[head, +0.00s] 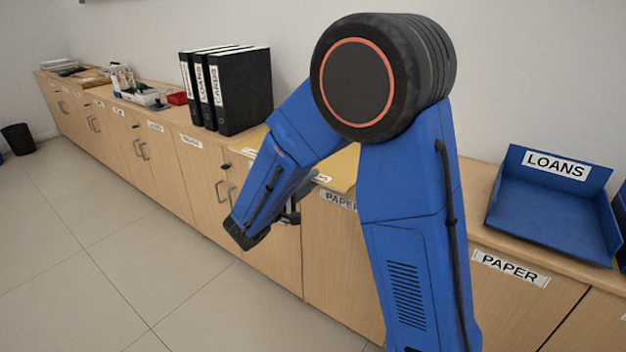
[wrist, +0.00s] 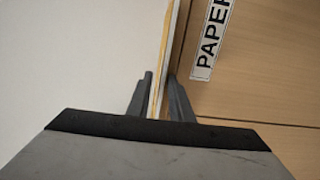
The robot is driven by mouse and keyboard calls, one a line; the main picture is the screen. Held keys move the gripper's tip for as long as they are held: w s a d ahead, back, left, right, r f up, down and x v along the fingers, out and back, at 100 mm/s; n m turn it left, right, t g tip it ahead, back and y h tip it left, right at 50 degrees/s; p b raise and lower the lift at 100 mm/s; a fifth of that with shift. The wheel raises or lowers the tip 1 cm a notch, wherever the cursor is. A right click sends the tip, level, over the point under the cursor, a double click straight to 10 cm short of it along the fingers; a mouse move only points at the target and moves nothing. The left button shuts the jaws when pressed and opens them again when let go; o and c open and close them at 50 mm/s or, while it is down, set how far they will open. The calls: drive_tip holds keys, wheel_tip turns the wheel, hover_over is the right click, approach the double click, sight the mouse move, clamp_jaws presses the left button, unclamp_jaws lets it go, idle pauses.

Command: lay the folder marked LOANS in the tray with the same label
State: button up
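Tan folder material (head: 341,168) lies flat on the counter behind my arm in the head view. A white label at its front edge is mostly hidden, and I cannot read it. More tan material (head: 254,137) shows left of my arm. The blue tray (head: 545,215) marked LOANS stands on the counter at the right, and its visible floor is empty. My gripper (head: 291,208) is at the counter's front edge, partly hidden by my arm. In the wrist view, its fingers (wrist: 159,85) stand apart on either side of a thin pale edge, apparently the folder's.
Black binders (head: 240,92) stand left of the folders. Another blue tray (head: 621,215) is cut off at the right edge. Cabinet doors labelled PAPER (head: 510,268) are below the counter. The floor in front is clear.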

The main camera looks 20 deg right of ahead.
drive_tip(key=shift+c, duration=0.4)
clamp_jaws()
drive_tip(key=shift+r, duration=0.15)
wheel_tip(320, 180, up, 2)
drive_tip(key=shift+r, duration=0.1)
drive_tip(key=s+a+r, duration=0.5)
drive_tip(key=s+a, duration=0.3)
drive_tip(key=a, duration=0.3)
drive_tip(key=shift+a, duration=0.2)
drive_tip(key=shift+s, duration=0.1)
